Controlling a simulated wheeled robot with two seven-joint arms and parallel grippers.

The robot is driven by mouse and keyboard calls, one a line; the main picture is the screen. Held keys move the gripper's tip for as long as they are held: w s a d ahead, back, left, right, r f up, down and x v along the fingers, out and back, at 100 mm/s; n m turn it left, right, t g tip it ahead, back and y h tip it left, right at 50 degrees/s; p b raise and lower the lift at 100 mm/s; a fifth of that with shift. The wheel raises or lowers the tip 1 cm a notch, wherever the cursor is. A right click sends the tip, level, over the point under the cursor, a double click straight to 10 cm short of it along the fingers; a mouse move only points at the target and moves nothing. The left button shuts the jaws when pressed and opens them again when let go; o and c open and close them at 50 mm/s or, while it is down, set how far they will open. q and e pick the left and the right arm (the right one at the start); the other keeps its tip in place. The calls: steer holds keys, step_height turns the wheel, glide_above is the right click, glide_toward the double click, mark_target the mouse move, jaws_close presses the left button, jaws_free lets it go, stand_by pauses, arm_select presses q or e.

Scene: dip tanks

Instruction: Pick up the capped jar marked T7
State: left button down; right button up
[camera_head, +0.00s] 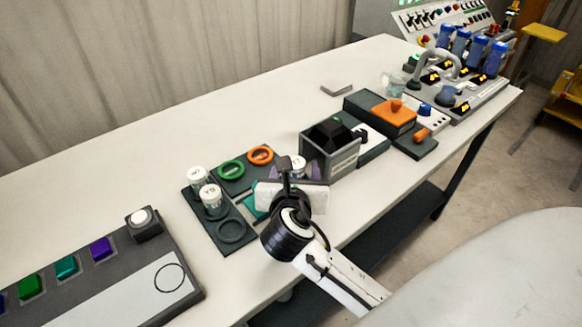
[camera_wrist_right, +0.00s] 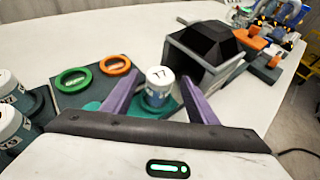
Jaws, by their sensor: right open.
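The capped jar marked T7 (camera_wrist_right: 158,88) has a white lid and a blue-grey label. It stands upright on a teal pad in the right wrist view. In the head view only its white lid (camera_head: 299,161) shows, beyond my right gripper (camera_head: 288,178), which hides the rest. In the wrist view the two purple fingers of my right gripper (camera_wrist_right: 158,95) are spread apart, one on each side of the jar. I cannot tell whether either finger touches it. My left gripper is in neither view.
Two other white-capped jars (camera_head: 211,195) stand on the dark rack (camera_head: 225,240) to the left. A grey box with a black top (camera_head: 331,150) stands close right of T7. Free table lies behind.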

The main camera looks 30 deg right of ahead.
steer(key=shift+x, duration=1.05)
steer(key=shift+a, duration=0.1)
steer(key=c, duration=1.2)
steer(key=shift+o, duration=0.2)
